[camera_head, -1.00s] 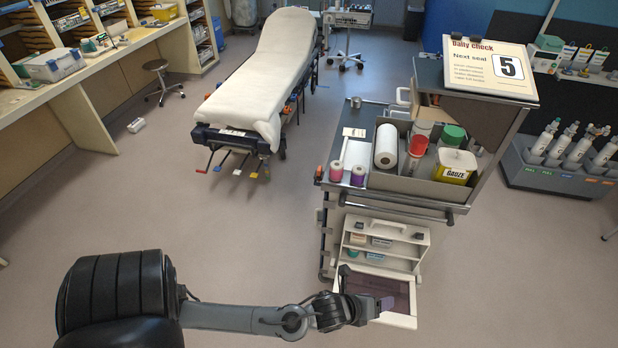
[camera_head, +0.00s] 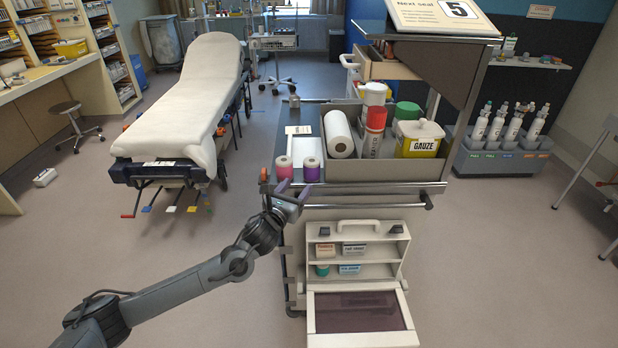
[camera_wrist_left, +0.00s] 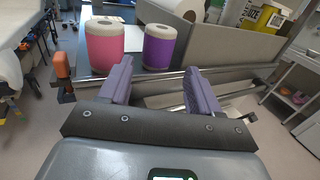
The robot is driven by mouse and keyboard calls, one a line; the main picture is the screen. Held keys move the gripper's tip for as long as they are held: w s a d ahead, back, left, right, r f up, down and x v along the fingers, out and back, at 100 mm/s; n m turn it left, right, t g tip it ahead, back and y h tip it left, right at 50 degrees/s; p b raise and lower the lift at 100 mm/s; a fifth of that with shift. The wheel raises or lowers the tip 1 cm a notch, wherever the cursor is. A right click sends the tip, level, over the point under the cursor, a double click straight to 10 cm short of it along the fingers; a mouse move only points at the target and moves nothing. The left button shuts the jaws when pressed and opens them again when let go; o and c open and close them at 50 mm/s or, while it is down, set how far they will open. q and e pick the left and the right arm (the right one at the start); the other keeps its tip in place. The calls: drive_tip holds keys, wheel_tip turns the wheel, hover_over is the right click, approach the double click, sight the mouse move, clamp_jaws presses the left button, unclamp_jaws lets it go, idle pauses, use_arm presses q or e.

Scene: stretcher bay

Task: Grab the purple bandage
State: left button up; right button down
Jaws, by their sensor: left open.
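The purple bandage (camera_head: 311,171) is a small upright roll with a pale top. It stands on the cart top (camera_head: 294,149) near its front left corner. It also shows in the left wrist view (camera_wrist_left: 159,52), ahead of and between the fingers. A pink bandage roll (camera_head: 284,169) stands just left of it and shows large in the wrist view (camera_wrist_left: 104,49). My left gripper (camera_head: 294,190) is open and empty, its purple-grey fingers pointing at the cart's front edge, short of the rolls. It also shows in the wrist view (camera_wrist_left: 161,84). My right gripper is not in view.
A front rail (camera_head: 390,204) runs along the cart edge near my fingers. A grey bin (camera_head: 385,170) right of the rolls holds a white roll (camera_head: 338,134), bottles and a yellow gauze box (camera_head: 418,139). Below stands an open white case (camera_head: 356,258). A stretcher (camera_head: 190,110) is at the left.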

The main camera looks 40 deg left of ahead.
sight(308, 170)
use_arm(q)
drive_tip(key=shift+b+x, duration=0.55)
drive_tip(key=shift+x, duration=4.4)
drive_tip(key=shift+a+r, duration=0.1)
drive_tip(key=c, duration=0.7)
